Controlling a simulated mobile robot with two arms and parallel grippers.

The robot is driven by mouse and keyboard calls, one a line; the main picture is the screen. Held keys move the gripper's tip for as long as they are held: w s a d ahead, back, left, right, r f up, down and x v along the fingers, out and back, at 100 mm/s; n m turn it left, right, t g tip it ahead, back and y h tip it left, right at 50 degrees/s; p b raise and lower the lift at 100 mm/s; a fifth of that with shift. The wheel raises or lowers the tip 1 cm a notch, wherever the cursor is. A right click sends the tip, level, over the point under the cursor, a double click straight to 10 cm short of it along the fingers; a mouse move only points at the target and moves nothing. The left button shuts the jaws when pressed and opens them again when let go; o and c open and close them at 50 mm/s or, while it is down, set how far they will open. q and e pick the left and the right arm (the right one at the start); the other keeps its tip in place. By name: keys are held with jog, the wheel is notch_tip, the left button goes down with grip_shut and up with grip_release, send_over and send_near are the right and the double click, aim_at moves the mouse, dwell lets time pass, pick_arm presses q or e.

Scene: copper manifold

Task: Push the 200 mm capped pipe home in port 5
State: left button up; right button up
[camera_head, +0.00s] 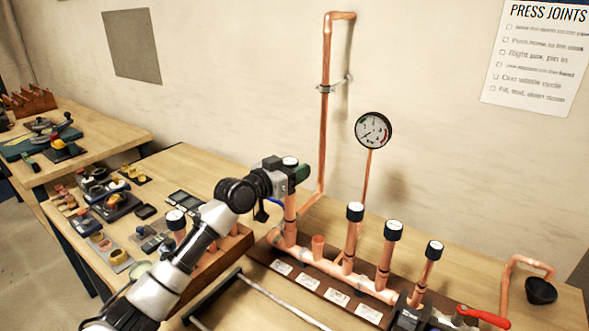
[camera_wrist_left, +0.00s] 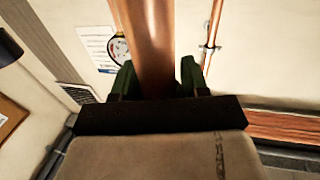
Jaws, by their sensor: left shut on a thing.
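The copper manifold (camera_head: 335,270) lies on a dark board, with pipes standing in its ports. My left gripper (camera_head: 288,176) is shut on an upright copper pipe (camera_head: 290,207) with a dark, white-topped cap, just below the cap. The pipe also shows between the green fingers in the left wrist view (camera_wrist_left: 150,45). Its lower end meets the manifold's leftmost visible port; I cannot tell how deep it sits. An empty port stub (camera_head: 318,246) is to its right. Three more capped pipes (camera_head: 352,240) stand farther right. Port numbers are unreadable. My right gripper is not in view.
A pressure gauge (camera_head: 373,131) stands behind the manifold. A tall copper riser (camera_head: 323,120) is fixed to the wall. A red lever (camera_head: 484,316) is at front right. A wooden block (camera_head: 232,247) with a capped pipe stands left. Small parts crowd the left of the bench.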

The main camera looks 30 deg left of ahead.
aim_at(294, 159)
pick_arm(q)
jog(key=shift+f+b, duration=1.4)
jog(key=shift+b, duration=0.25)
dwell(1.9)
jog(key=o, duration=1.5)
jog(key=shift+r, duration=0.1)
jog(key=shift+r+p, duration=2.75)
jog(key=shift+r, duration=0.75)
